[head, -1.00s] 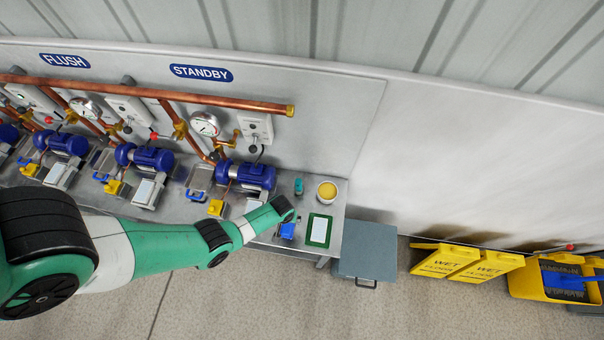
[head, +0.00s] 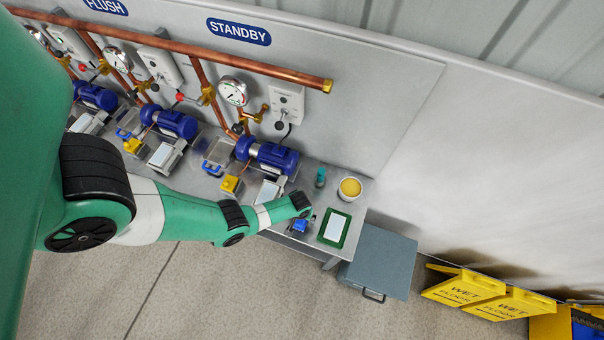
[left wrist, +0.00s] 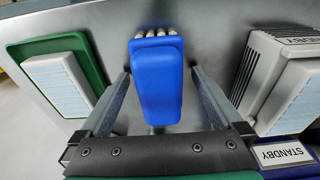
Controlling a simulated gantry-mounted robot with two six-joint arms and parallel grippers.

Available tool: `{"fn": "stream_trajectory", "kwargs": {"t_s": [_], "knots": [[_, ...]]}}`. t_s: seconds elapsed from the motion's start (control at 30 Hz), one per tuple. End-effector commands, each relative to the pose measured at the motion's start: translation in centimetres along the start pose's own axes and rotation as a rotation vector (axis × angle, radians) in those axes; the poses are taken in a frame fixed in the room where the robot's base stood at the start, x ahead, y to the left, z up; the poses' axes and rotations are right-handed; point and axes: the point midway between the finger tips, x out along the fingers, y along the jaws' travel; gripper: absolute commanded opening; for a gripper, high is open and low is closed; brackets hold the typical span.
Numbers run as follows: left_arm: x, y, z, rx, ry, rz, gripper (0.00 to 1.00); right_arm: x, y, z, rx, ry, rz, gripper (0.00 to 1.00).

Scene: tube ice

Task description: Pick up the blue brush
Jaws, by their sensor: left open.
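The blue brush (left wrist: 157,85) lies on the grey bench top, with a smooth blue body and a row of pale bristle tufts at its far end in the left wrist view. In the head view the brush (head: 301,226) shows small and partly covered at the end of my left arm, beside a green-framed white pad. My left gripper (left wrist: 161,75) is open, with one finger on each side of the brush. I see gaps between the fingers and the brush. My right gripper is in neither view.
The green-framed pad (head: 335,229) lies right of the brush. A tub with yellow contents (head: 349,188) and a small teal bottle (head: 320,177) stand behind. A blue pump (head: 268,157) is to the left. A grey box (head: 380,262) stands past the bench end, near yellow wet-floor signs (head: 466,284).

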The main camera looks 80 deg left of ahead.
Motion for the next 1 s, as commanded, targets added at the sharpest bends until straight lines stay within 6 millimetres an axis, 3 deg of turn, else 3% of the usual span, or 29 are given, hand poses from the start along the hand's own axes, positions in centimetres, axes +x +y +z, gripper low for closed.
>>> {"fn": "stream_trajectory", "kwargs": {"t_s": [0.17, 0.7, 1.0], "knots": [[-0.14, 0.0, -0.03, 0.0, 0.0, 0.0, 1.0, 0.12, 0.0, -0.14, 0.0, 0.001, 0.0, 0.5], [-0.14, 0.0, -0.01, 0.0, 0.0, 0.0, 0.06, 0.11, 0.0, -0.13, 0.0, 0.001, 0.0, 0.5], [-0.48, 0.02, -0.07, 0.0, 0.0, 0.0, 0.06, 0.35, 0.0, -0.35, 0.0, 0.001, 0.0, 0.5]]}}
